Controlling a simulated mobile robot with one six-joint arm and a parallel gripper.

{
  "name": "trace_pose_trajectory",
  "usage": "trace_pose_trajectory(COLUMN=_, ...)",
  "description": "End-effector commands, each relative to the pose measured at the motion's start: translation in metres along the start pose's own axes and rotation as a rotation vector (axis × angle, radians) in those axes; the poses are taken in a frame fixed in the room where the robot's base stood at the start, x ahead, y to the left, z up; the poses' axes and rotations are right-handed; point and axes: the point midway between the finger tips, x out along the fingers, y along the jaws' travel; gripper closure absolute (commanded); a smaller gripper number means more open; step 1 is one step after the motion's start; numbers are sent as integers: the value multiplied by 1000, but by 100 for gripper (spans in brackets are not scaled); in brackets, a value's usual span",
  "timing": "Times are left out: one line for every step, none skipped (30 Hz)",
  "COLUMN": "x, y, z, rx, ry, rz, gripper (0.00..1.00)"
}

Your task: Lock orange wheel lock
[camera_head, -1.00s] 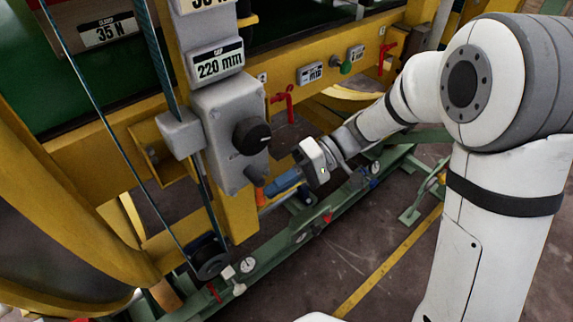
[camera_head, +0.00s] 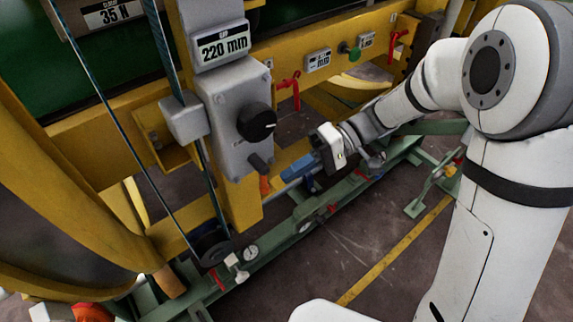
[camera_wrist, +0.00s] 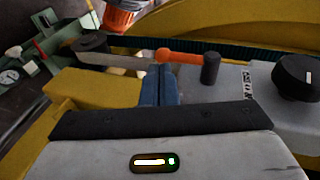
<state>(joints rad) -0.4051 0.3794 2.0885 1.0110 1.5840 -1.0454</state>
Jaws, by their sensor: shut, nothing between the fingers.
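A short lever with an orange grip (camera_head: 264,186) and a dark hub sits low on the grey control box (camera_head: 228,110), on a yellow post. In the wrist view the orange grip (camera_wrist: 182,57) runs sideways from its dark hub (camera_wrist: 210,68), its rounded end just beyond my fingertips. My gripper (camera_head: 286,176), with blue fingers, is to the right of the grip in the head view. The fingers are shut and empty, and also show in the wrist view (camera_wrist: 160,70). I cannot tell whether they touch the grip. Another orange part (camera_head: 92,312) is partly cut off at lower left.
A black knob (camera_head: 256,122) sticks out of the box above the lever. A red handle (camera_head: 295,90) hangs from the yellow beam behind. A green rail (camera_head: 290,232) with gauges runs below. Cables pass left of the box. Floor is open at lower right.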

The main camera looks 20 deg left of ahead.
Motion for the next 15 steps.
trace_pose_trajectory(x=-11, y=5, z=1, rx=0, ry=6, rz=1, gripper=100)
trace_pose_trajectory(x=-18, y=6, z=1, rx=1, ry=8, rz=1, gripper=100)
trace_pose_trajectory(x=-28, y=9, z=1, rx=2, ry=8, rz=0, gripper=100)
trace_pose_trajectory(x=-36, y=12, z=1, rx=2, ry=9, rz=1, gripper=100)
trace_pose_trajectory(x=-42, y=14, z=1, rx=2, ry=9, rz=1, gripper=100)
trace_pose_trajectory(x=-52, y=17, z=2, rx=2, ry=8, rz=1, gripper=100)
trace_pose_trajectory(x=-58, y=19, z=2, rx=2, ry=9, rz=1, gripper=100)
trace_pose_trajectory(x=-64, y=21, z=2, rx=2, ry=9, rz=1, gripper=100)
trace_pose_trajectory(x=-71, y=24, z=2, rx=1, ry=8, rz=1, gripper=100)
trace_pose_trajectory(x=-76, y=26, z=2, rx=1, ry=7, rz=0, gripper=100)
trace_pose_trajectory(x=-81, y=27, z=2, rx=1, ry=8, rz=0, gripper=100)
trace_pose_trajectory(x=-87, y=30, z=2, rx=0, ry=8, rz=1, gripper=100)
trace_pose_trajectory(x=-90, y=31, z=2, rx=0, ry=6, rz=1, gripper=100)
trace_pose_trajectory(x=-93, y=32, z=2, rx=-1, ry=6, rz=1, gripper=100)
trace_pose_trajectory(x=-97, y=33, z=2, rx=-1, ry=6, rz=1, gripper=100)
